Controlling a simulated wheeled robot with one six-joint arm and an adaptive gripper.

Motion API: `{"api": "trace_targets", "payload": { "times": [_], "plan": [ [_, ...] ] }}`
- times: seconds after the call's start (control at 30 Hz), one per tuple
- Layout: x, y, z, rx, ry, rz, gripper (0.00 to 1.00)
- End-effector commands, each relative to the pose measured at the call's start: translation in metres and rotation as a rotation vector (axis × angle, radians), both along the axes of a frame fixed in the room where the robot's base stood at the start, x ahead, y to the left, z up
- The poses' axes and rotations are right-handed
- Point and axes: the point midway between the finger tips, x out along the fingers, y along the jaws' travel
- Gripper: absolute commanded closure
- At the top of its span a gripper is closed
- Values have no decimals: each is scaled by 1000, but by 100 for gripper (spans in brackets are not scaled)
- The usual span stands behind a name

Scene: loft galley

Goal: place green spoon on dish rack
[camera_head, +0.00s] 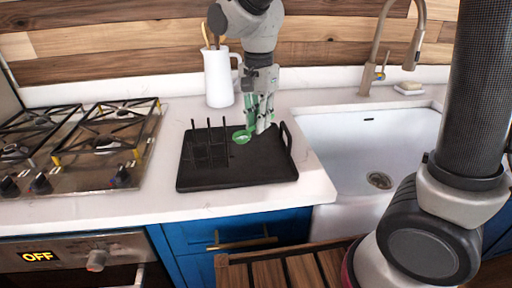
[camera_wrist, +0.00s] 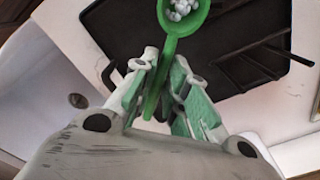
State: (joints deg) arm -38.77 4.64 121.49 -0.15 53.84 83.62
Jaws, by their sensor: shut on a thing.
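The green spoon (camera_head: 241,136) is held in my gripper (camera_head: 260,126), with its bowl pointing left, over the dish rack in the head view. In the wrist view, my gripper (camera_wrist: 166,88) is shut on the handle of the green spoon (camera_wrist: 168,50). Its bowl shows small whitish lumps or highlights; I cannot tell which. The black dish rack (camera_head: 235,178) lies on the white counter, with upright prongs on its left half and a raised handle at its right end. It also shows in the wrist view (camera_wrist: 125,32). I cannot tell whether the spoon touches the rack.
A white pitcher (camera_head: 219,78) with wooden-handled utensils stands behind the rack. A gas stove (camera_head: 80,146) is at the left. A white sink (camera_head: 352,150) with a tall faucet (camera_head: 378,50) is at the right. Bare counter (camera_head: 163,192) surrounds the rack.

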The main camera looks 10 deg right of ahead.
Motion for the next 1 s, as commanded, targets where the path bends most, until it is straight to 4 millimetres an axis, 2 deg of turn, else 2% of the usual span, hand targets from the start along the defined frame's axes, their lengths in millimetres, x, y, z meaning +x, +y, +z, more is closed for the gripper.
{"api": "trace_targets", "payload": {
  "times": [0.1,0.5,0.9,0.93,1.0],
  "plan": [
    [0,-1,-25,-3,4,-1,100],
    [0,-1,-76,-3,3,0,100],
    [1,-1,-82,-1,1,1,100],
    [1,0,-82,-1,1,1,83],
    [1,0,-82,0,0,1,70]
  ]
}}
